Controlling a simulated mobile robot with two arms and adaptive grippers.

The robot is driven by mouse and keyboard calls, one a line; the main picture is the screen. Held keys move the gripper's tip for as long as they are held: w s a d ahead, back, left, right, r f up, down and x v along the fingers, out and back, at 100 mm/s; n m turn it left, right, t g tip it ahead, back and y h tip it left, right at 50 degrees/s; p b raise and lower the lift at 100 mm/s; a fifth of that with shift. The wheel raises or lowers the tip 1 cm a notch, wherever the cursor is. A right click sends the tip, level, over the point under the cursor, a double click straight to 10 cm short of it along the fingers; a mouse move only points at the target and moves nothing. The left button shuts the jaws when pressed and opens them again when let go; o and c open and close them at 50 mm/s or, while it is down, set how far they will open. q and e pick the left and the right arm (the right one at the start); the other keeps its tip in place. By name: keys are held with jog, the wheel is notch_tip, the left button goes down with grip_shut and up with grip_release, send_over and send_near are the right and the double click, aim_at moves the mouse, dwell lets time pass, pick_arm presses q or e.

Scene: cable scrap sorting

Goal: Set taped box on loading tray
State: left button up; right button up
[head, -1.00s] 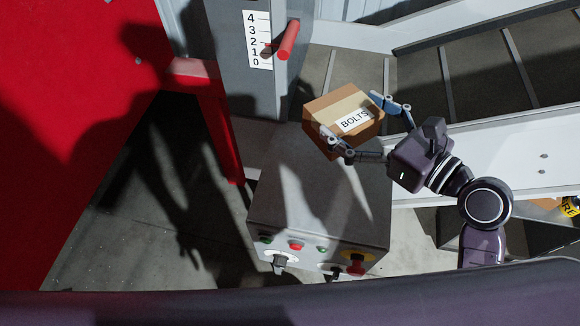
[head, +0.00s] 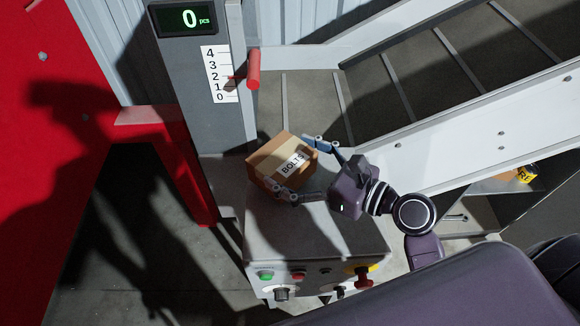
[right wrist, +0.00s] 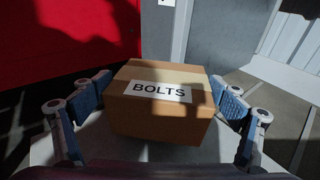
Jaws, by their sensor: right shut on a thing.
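The taped box (head: 276,163) is brown cardboard with a paler tape band and a white BOLTS label. My right gripper (head: 305,168) is shut on it, with one finger along each of two opposite sides. In the head view the box appears over the back of the grey control cabinet; any gap below it is hard to judge. The right wrist view shows the box (right wrist: 160,105) level between the blue finger pads (right wrist: 157,98). No surface in view is clearly marked as the loading tray. My left gripper is not in view.
The grey control cabinet (head: 300,238) has buttons and knobs on its front. Behind it stands a grey post (head: 190,95) with a 0-to-4 scale, red handle (head: 253,68) and display reading 0 pcs. A cleated conveyor (head: 430,75) rises at right. A large red panel (head: 50,130) is at left.

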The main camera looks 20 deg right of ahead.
jog(key=shift+f, duration=0.75)
jog(key=o, duration=1.9)
jog(key=shift+f, duration=0.3)
jog(key=shift+r, duration=0.15)
jog(key=b+v, duration=0.2)
jog(key=v, duration=0.9)
jog(key=shift+b, duration=0.3)
jog(key=shift+s+d, duration=0.3)
jog(key=shift+s, duration=0.1)
jog(key=shift+r, duration=0.1)
